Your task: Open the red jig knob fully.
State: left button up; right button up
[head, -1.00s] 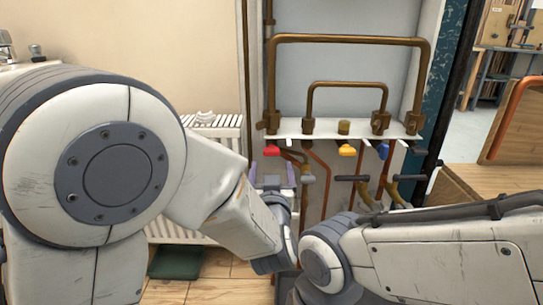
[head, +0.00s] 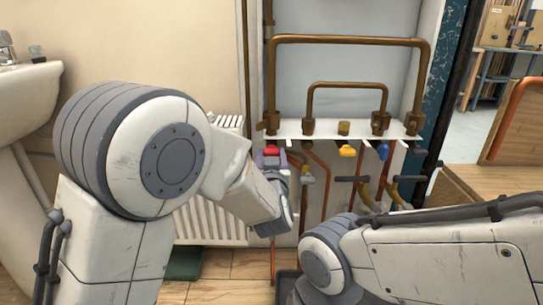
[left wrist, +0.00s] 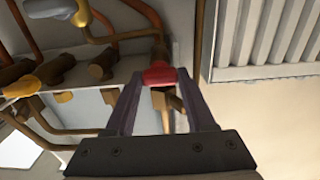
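The red jig knob (head: 271,151) is at the left end of a row of knobs under the white shelf. It also shows in the left wrist view (left wrist: 159,75), between the tips of my two purple fingers. My left gripper (left wrist: 159,82) is open, with one finger on each side of the knob. I cannot tell whether either finger touches it. In the head view my left wrist hides part of the pipe below. My right arm shows at the lower right, but its gripper is not in view.
A yellow knob (head: 347,150) and a blue knob (head: 383,151) sit to the right of the red one. Copper pipes (head: 345,39) rise above the shelf (head: 290,129). A white radiator (head: 205,225) stands to the left, with a sink (head: 30,95) beyond it.

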pick_arm(q)
grip_shut()
jog(key=shift+n, duration=0.4)
jog(key=n+b, duration=0.2)
jog(key=n, duration=0.2)
jog(key=shift+f, duration=0.15)
jog(key=shift+a+n+b, duration=0.1)
jog(key=shift+n+b, duration=4.2)
jog(key=shift+n, duration=2.3)
jog(key=o, duration=1.3)
grip_release()
